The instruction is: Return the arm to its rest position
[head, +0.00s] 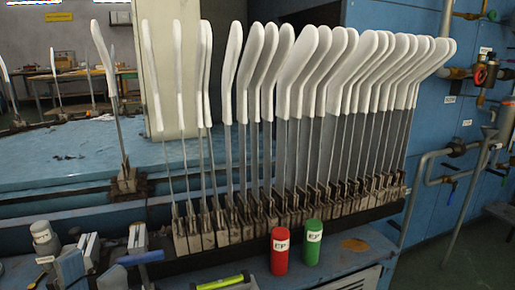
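No arm or gripper of mine stands out clearly in the head view. A cluster of blue and grey metal parts (70,266) is at the lower left edge; I cannot tell whether any of it is my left gripper. I see no fingers shut on anything. My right gripper is not in view. A long row of upright metal sock boards (282,160) fills the middle, each with a white, foot-shaped top (300,70).
The boards stand in a dark rack along the bench. A red cylinder (280,252) and a green cylinder (312,243) stand before it. A grey container (44,237) is at lower left. Pipes (425,165) run along the blue wall at right. The blue surface (70,155) at left is mostly clear.

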